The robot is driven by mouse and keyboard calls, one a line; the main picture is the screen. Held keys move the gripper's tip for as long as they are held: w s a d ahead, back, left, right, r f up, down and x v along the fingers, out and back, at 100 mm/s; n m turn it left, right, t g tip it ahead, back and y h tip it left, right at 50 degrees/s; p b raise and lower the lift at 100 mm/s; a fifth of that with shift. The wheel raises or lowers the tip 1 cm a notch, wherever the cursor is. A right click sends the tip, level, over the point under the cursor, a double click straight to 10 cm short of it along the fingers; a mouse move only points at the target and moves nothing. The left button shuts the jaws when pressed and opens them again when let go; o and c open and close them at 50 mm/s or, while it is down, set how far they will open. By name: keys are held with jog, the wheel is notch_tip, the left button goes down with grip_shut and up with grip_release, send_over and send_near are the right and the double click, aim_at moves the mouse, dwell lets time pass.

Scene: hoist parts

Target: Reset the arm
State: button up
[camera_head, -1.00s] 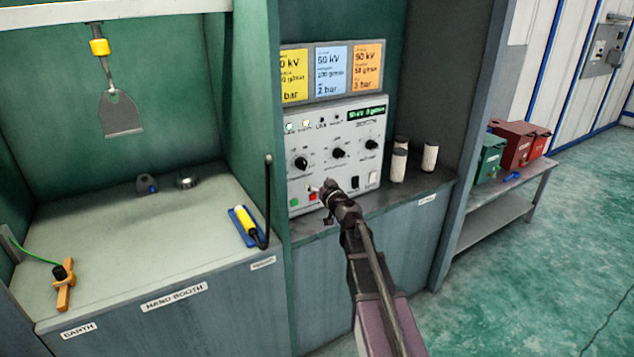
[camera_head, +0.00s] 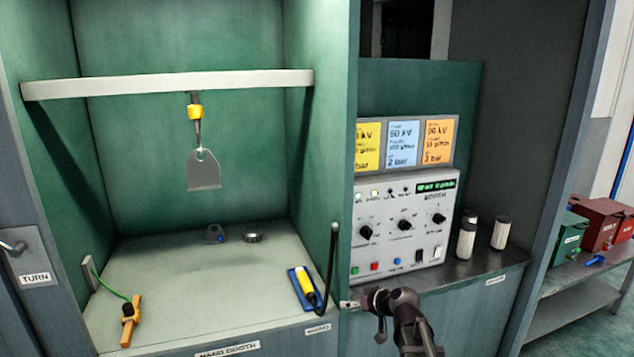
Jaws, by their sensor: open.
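My arm reaches up from the bottom edge, right of centre. My gripper (camera_head: 379,318) is at its end, in front of the shelf edge below the control panel (camera_head: 405,228). The gripper is small and dark in this view, and its jaws are apart from the panel's knobs and buttons. I see nothing held in it. The panel has three dark knobs, a lit green display and coloured buttons along its lower edge.
Left is the hand booth (camera_head: 130,265), with a hanging plate (camera_head: 203,170), an orange clamp (camera_head: 131,322) and a yellow-handled tool (camera_head: 305,282). White cylinders (camera_head: 467,240) stand right of the panel. Red boxes (camera_head: 600,220) and a green box (camera_head: 566,240) sit on a side bench.

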jog(key=s+d+f+m+g+h+p, duration=0.1)
jog(key=s+d+g+h, duration=0.1)
jog(key=s, duration=0.4)
jog(key=s+d+f+m+g+h+p, duration=0.1)
jog(key=s+d+f+m+g+h, duration=0.1)
jog(key=s, duration=0.5)
jog(key=s+d+f+m+g+h+p, duration=0.1)
jog(key=s+d+f+m+g+h, duration=0.1)
jog(key=s, duration=0.5)
jog(key=g+h, duration=0.1)
jog(key=g, duration=0.1)
jog(key=shift+d+g, duration=0.3)
